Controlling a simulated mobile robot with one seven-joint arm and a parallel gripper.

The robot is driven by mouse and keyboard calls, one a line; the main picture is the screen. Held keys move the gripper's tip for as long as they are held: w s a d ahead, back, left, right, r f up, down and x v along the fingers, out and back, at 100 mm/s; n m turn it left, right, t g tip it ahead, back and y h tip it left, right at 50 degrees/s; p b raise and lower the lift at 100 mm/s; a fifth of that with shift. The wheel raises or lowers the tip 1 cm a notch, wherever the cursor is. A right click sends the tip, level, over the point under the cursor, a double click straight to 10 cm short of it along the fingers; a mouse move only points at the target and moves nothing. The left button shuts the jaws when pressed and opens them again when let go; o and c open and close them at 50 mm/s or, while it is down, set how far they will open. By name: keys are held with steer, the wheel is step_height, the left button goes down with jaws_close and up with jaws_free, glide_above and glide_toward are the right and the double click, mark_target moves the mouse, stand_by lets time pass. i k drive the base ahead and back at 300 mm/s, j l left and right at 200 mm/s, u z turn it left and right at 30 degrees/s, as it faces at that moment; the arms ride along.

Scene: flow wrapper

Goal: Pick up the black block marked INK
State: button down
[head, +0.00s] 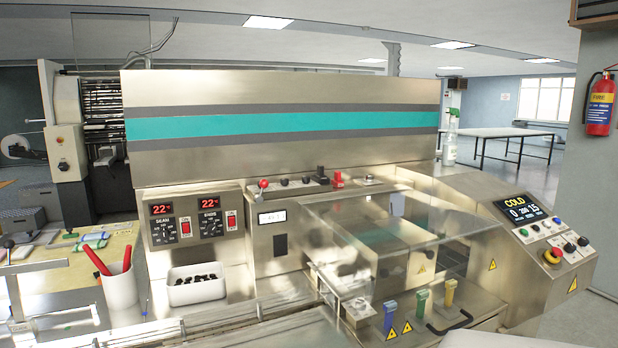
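I cannot read the marking INK on anything in the head view. A small dark upright object (320,173) stands on the ledge in front of the teal-striped panel, left of a red object (338,179); it may be the block, but I cannot tell. A white bin (197,292) on the machine's front holds several small black pieces, too small to make out. A dark rectangle (280,245) shows on the machine's front below a small display. My gripper is not in view.
A clear guard (385,240) covers the middle of the machine. A white cup (119,288) with red-handled tools stands at the left. Blue, green and yellow handles (422,302) stick up at the front right. A control console (540,235) is at the right.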

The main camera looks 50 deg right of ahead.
mark_target(319, 175)
steer(key=z, duration=1.65)
steer(key=i+l+u, duration=0.15)
steer(key=l+u, duration=0.2)
steer(key=l, duration=0.65)
steer(key=l+u, duration=0.3)
steer(key=l, duration=0.7)
